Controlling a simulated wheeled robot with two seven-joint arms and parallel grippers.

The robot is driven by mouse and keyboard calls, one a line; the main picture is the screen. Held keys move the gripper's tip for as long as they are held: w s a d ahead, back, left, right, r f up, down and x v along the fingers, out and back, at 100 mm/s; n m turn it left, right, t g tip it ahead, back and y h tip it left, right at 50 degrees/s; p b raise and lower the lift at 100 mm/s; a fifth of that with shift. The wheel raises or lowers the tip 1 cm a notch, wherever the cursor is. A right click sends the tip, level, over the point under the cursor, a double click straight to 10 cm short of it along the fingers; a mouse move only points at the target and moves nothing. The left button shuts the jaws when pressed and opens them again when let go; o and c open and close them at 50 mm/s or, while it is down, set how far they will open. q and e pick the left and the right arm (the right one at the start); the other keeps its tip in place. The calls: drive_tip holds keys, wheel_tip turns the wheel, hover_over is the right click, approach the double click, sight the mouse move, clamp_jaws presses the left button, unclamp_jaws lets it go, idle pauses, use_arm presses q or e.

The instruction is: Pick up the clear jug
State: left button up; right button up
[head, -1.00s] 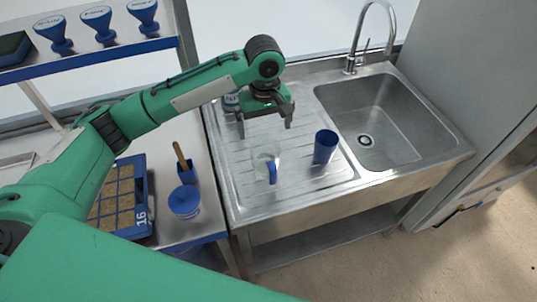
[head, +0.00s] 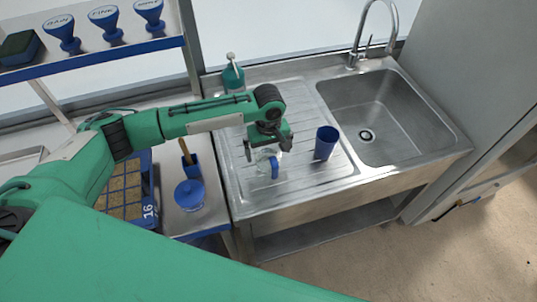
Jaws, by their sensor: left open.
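The clear jug (head: 264,166) with a blue handle stands upright on the ribbed steel drainboard (head: 300,104). My left gripper (head: 266,153) is over the jug, pointing down, with its fingers apart at the height of the jug's upper part. The gripper hides part of the jug's rim. I cannot tell whether the fingers touch it. My right gripper is not in view.
A blue cup (head: 326,143) stands close to the right of the jug. The sink basin (head: 378,115) and tap (head: 372,35) are further right. A green bottle (head: 232,76) stands behind. A blue-lidded pot (head: 189,195) and seed tray (head: 121,190) are on the left.

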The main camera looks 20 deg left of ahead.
use_arm(q)
drive_tip(key=c, duration=1.1)
drive_tip(key=shift+o, duration=0.2)
drive_tip(key=shift+r, duration=0.15)
wheel_tip(320, 180, up, 20)
drive_tip(key=f+b, duration=0.1)
drive_tip(key=b, duration=0.2)
drive_tip(key=s+a+f+m, duration=0.5)
drive_tip(key=s+f+m, duration=0.1)
drive_tip(key=s+f, duration=0.5)
drive_tip(key=shift+f+m, duration=0.4)
drive_tip(key=shift+a+r, duration=0.1)
drive_tip(key=shift+a, duration=0.05)
